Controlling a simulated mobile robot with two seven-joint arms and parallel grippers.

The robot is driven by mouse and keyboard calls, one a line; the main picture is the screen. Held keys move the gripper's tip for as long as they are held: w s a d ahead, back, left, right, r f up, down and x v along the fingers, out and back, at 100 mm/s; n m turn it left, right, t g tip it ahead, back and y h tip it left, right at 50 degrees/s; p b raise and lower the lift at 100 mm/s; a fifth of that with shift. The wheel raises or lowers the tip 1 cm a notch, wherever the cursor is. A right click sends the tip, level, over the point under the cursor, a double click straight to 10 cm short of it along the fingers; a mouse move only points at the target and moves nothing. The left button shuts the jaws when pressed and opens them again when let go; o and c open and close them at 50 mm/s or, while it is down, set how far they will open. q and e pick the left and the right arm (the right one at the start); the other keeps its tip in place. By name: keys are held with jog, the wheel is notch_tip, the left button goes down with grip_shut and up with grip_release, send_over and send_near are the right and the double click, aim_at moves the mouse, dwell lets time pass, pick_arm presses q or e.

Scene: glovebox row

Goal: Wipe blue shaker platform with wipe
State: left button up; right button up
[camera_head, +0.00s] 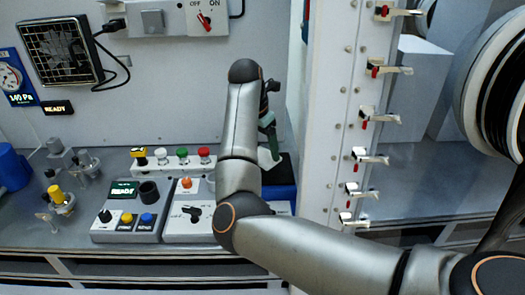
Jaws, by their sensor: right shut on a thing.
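The blue shaker platform (282,192) sits on the bench in the middle of the view, with a dark top and blue sides. My right arm covers its left part. My right gripper (270,150) is at the back left of the platform, pointing down, mostly behind my own forearm. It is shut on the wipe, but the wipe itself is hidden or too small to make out. I cannot tell whether the wipe touches the platform. My left gripper is out of view.
Control boxes (128,222) with knobs and buttons stand left of the platform. Several coloured knobs (182,156) are behind them. A white post (327,120) with latches rises close on the right. Valves (58,198) and a blue container (12,168) are at far left.

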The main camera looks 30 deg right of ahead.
aim_at(265, 151)
jog(key=shift+r+p, duration=1.15)
jog(key=shift+r, duration=0.95)
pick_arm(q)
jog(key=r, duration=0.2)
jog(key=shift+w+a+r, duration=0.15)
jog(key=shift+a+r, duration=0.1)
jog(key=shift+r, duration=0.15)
